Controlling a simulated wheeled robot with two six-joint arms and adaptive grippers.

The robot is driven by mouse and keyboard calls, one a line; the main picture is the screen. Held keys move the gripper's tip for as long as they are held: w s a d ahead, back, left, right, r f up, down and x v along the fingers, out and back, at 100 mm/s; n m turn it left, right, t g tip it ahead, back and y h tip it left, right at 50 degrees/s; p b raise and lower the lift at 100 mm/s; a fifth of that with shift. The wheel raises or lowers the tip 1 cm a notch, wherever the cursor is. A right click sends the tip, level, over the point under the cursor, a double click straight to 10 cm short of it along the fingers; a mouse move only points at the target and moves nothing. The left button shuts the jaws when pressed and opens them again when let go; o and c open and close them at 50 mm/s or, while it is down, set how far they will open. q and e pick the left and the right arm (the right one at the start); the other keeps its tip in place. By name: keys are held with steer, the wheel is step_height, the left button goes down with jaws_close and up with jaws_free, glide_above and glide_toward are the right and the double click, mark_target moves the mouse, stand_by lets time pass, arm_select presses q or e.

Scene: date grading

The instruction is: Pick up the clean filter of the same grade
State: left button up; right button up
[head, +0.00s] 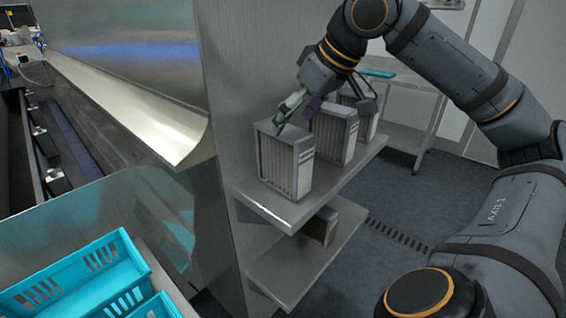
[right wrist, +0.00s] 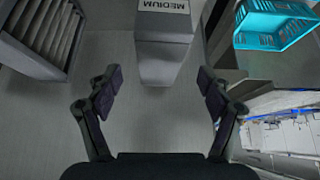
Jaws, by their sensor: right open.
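Several pale pleated filters stand upright on the upper steel shelf: a front one (head: 285,165), a middle one (head: 336,135) and one further back (head: 367,112). A brownish filter (head: 320,226) stands on the lower shelf. My right gripper (head: 297,114) is open and empty above the front and middle filters. In the right wrist view, its spread fingers (right wrist: 160,87) frame a grey body labelled MEDIUM (right wrist: 164,28), which lies beyond the fingertips. A pleated filter (right wrist: 42,32) shows at the upper left there. My left gripper is not in view.
The upper shelf (head: 290,212) has a bare front edge, with a lower shelf (head: 295,268) beneath. A steel panel stands left of the shelves. Teal crates (head: 85,272) sit at the lower left. A steel rack (head: 412,110) stands behind.

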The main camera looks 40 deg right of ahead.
mark_target(286, 130)
steer(key=x, duration=0.2)
steer(key=b+x, duration=0.1)
steer(key=x, duration=0.1)
steer(key=shift+s+a+f, duration=0.15)
steer(key=shift+s+a, duration=0.05)
steer(key=shift+a, duration=0.05)
steer(key=shift+w+d+f, duration=0.1)
steer(key=shift+w+f, duration=0.15)
steer(key=shift+w, duration=0.1)
steer(key=shift+w+f, duration=0.1)
steer(key=shift+f, duration=0.2)
steer(key=x, duration=0.4)
steer(key=shift+w+d+f+b, duration=0.15)
steer(key=shift+w+d+b, duration=0.1)
steer(key=shift+b, duration=0.1)
steer(key=shift+s, duration=0.15)
steer(key=shift+c, duration=0.7)
steer(key=c, duration=1.2)
